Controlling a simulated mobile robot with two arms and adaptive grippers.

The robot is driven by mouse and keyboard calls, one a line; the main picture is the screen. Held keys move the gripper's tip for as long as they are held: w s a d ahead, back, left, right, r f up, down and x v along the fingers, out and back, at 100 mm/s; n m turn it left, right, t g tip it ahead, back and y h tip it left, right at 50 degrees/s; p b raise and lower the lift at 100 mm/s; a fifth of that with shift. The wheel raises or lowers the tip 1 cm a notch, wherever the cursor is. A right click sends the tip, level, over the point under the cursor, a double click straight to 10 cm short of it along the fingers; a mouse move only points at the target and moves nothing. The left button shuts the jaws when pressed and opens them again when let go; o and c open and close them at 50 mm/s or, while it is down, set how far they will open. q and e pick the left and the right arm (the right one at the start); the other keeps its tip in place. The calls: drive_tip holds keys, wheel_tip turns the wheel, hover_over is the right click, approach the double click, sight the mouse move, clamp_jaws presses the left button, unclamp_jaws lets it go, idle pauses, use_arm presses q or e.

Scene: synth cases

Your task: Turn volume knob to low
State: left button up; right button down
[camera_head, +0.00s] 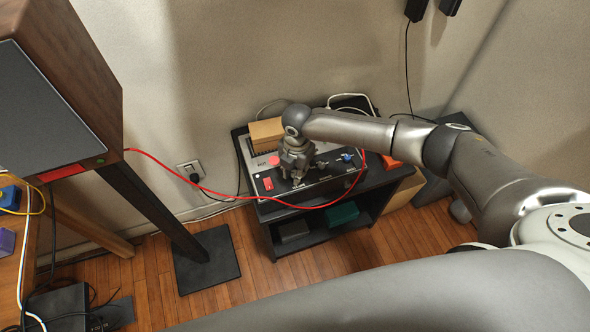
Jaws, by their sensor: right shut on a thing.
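A grey device with a sloped control panel (325,178) sits on top of a small black shelf. The panel carries a red round button (273,160), a red switch (268,184) and a blue knob (347,157). My right gripper (297,181) points down onto the middle of the panel, between the red switch and the blue knob. Its fingers are shut on a small dark knob, mostly hidden by the fingers; its label and setting cannot be read. My left gripper is out of view.
A red cable (225,193) runs from the wooden speaker cabinet (75,80) across the shelf front. A cardboard-coloured box (266,134) stands behind the panel. The black shelf (262,215) holds a green box (341,214) below.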

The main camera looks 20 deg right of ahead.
idle(0.3)
drive_tip(key=c, duration=1.3)
unclamp_jaws()
drive_tip(key=shift+o, duration=0.2)
wheel_tip(320, 180, up, 12)
drive_tip(key=shift+s+d, duration=0.15)
drive_tip(key=shift+d, duration=0.05)
